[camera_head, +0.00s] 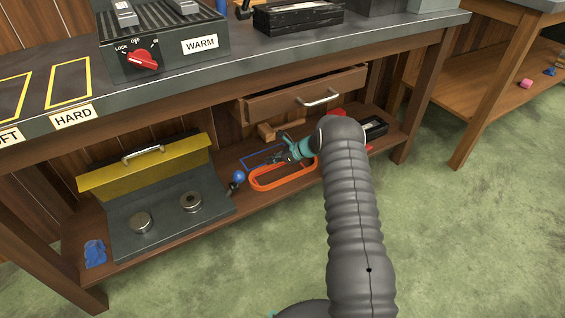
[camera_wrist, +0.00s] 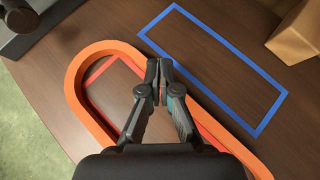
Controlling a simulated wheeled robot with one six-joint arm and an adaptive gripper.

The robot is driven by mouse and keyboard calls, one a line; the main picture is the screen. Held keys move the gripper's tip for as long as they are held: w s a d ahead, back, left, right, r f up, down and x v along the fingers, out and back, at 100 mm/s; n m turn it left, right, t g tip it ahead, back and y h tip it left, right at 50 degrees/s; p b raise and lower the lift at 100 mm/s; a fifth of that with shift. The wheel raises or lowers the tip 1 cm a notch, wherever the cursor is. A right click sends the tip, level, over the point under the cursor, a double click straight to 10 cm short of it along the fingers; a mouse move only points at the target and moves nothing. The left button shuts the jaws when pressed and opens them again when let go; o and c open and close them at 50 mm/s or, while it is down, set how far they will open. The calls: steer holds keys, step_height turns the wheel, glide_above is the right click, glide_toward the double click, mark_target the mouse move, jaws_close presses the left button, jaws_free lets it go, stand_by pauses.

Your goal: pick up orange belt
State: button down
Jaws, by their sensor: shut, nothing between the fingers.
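The orange belt (camera_head: 283,182) is a long closed loop lying on the lower wooden shelf of the workbench. In the wrist view the belt (camera_wrist: 73,84) surrounds a red taped outline, with its rounded end at upper left. My gripper (camera_head: 279,159) reaches in from the right over the belt. In the wrist view my gripper (camera_wrist: 160,80) has its fingertips together with nothing between them. The tips appear over the belt's far side, and I cannot tell whether they touch it. The gripper body hides part of the belt.
A blue taped rectangle (camera_wrist: 222,62) lies beside the belt on the shelf (camera_head: 182,246). A wooden block (camera_wrist: 301,32) is at upper right. A blue round object (camera_head: 238,177) and a metal unit with a yellow lid (camera_head: 148,172) stand left. The drawer (camera_head: 300,96) hangs open above.

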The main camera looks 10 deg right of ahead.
steer(key=shift+s+d+f+b, duration=0.1)
steer(key=shift+f+b, duration=0.4)
steer(key=shift+f, duration=0.3)
